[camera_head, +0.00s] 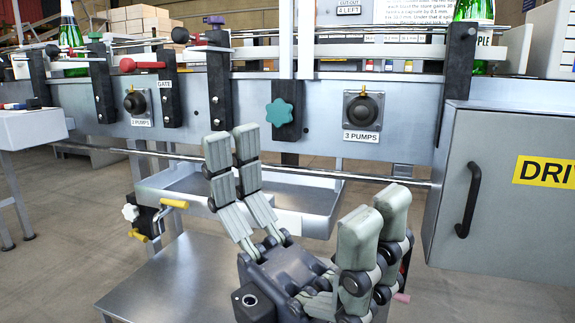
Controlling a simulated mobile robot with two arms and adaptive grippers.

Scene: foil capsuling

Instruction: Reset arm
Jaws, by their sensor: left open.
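My left gripper (304,174) is in the lower middle of the head view, with its dark palm at the bottom and its grey fingers pointing up. It is open, with a wide empty gap between the fingers. It is in front of the machine's metal front panel (320,105) and overlaps a shallow metal tray (310,222) below that panel. Whether it touches the tray cannot be told. My right gripper is not in view.
A grey cabinet (510,190) with a black handle stands right. Green bottles (71,32) stand on the line. Floor shows at left.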

